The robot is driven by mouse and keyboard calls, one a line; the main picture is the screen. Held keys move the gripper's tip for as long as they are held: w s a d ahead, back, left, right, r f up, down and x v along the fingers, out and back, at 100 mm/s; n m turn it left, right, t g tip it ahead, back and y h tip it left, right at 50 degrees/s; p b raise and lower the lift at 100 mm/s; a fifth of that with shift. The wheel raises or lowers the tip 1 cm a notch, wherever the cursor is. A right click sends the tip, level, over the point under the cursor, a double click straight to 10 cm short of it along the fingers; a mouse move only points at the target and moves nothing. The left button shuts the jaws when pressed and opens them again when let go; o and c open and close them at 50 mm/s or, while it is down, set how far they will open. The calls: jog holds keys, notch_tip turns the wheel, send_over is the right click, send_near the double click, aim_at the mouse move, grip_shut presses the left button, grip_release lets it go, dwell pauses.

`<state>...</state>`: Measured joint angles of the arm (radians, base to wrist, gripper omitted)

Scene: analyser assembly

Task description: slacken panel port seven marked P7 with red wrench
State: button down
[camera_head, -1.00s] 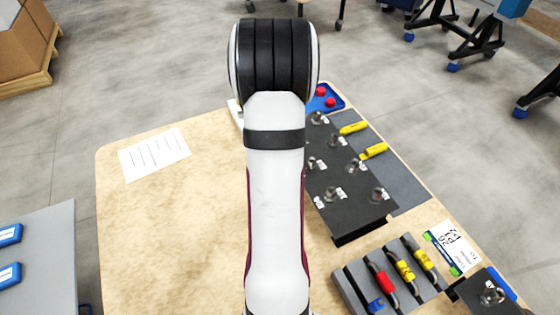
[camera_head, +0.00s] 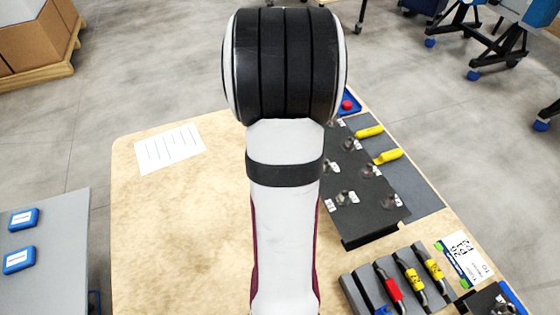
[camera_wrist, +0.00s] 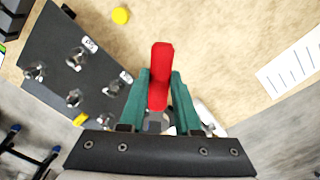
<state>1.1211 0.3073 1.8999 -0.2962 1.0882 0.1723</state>
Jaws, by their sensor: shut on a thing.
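My gripper (camera_wrist: 160,95) has green fingers, shut on a red wrench handle (camera_wrist: 161,62) in the wrist view. The handle points up in the picture, and the wrench's far end is hidden. The dark panel (camera_wrist: 50,62) lies to the left of the gripper, with several metal ports and small white labels on it. The labels are too small to read, so I cannot tell which port is P7. The wrench appears apart from the ports. The panel also shows in the head view (camera_head: 375,222), partly hidden by my arm. My gripper is hidden there.
A blue tray (camera_head: 352,112) is at the back. The table's left side is clear except for a paper sheet (camera_head: 170,148).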

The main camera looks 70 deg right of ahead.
jog(key=shift+r, duration=0.35)
jog(key=shift+d, duration=0.1)
jog(key=w+d+f+m, duration=0.6)
jog(key=w+d+m, duration=0.2)
jog(key=w+m, duration=0.2)
jog(key=shift+w+d+m, duration=0.35)
jog(key=shift+w+m, duration=0.05)
jog(key=shift+m, duration=0.6)
jog(key=shift+f, duration=0.15)
jog(key=shift+s+d+f, duration=0.3)
jog(key=shift+s+f, duration=0.25)
jog(key=shift+f, duration=0.2)
jog(key=shift+s+d+f, duration=0.25)
jog(key=shift+s+f, duration=0.25)
jog(key=shift+f, duration=0.2)
